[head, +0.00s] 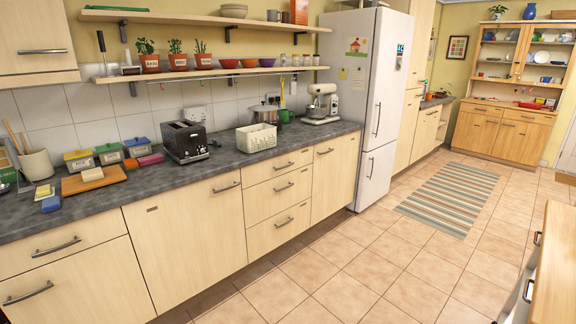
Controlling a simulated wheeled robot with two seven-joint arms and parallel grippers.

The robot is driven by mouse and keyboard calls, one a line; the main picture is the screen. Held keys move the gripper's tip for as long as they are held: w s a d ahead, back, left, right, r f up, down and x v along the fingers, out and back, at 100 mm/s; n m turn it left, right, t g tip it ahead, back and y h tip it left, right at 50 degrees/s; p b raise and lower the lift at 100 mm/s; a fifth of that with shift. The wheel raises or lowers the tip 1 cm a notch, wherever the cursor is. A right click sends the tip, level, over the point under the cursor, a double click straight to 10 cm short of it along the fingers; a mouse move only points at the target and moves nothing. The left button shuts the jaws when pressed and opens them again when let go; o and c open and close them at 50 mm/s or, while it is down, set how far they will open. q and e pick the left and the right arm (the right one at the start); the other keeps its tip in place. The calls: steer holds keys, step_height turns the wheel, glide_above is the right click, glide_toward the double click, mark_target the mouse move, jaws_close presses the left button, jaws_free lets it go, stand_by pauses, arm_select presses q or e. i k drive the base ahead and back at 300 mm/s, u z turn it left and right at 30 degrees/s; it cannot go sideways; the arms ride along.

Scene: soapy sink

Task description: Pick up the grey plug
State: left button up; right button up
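I cannot make out a grey plug in the head view. No sink shows either. Neither of my grippers is in view. The long dark grey worktop (225,180) runs along the wall from the left edge to the fridge, and its far left end is cut off by the picture edge.
On the worktop stand a black toaster (184,141), a cream basket (257,137), a stand mixer (322,101), a wooden board (94,180), a blue sponge (51,204) and a utensil pot (36,164). A white fridge (368,110) stands beyond. The tiled floor (330,270) is largely clear around a striped rug (445,199).

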mark_target(216, 142)
steer(key=z, duration=0.2)
steer(key=i, duration=1.7)
steer(key=u, duration=0.45)
steer(key=i, duration=1)
steer(key=u, duration=0.75)
